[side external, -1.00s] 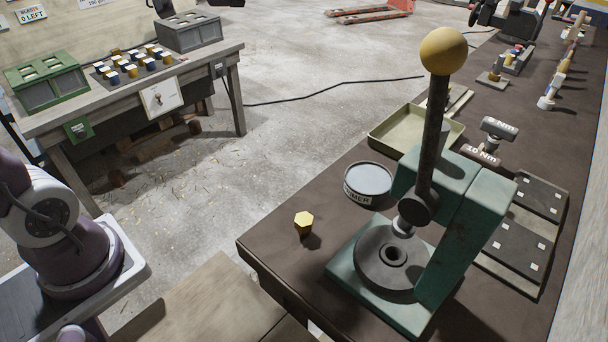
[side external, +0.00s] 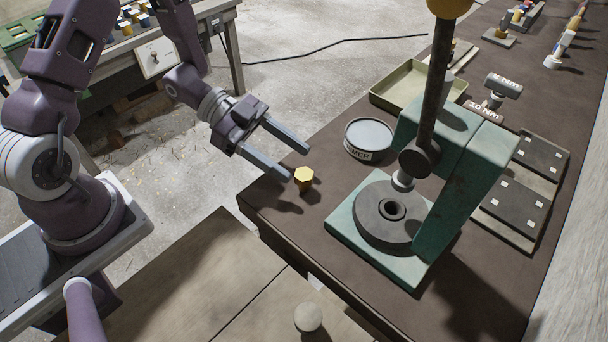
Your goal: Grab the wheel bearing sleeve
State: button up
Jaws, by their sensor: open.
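A small yellow hexagon-topped piece (side external: 304,180) stands upright near the left corner of the dark workbench. It may be the wheel bearing sleeve; I cannot tell for sure, and nothing else in view is clearly a sleeve. My gripper (side external: 297,163) is open and empty, its two long fingers pointing toward the bench. The fingertips are just behind and above the yellow piece in the picture, and it does not appear to be between them. A green press (side external: 455,205) stands to the right, with a round grey plate (side external: 370,222) that has a central hole.
A round tin (side external: 369,137) and an olive tray (side external: 412,88) lie behind the yellow piece. Torque tools (side external: 502,86) and dark plates (side external: 512,205) lie right of the press. The press's tall lever (side external: 437,85) rises high. The bench front near the yellow piece is clear.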

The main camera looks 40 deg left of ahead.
aim_at(312, 181)
jog(key=x, duration=0.5)
jog(key=f+x, duration=0.1)
jog(key=x, duration=0.1)
jog(key=shift+s+d, duration=0.15)
jog(key=shift+s, duration=0.1)
grip_shut()
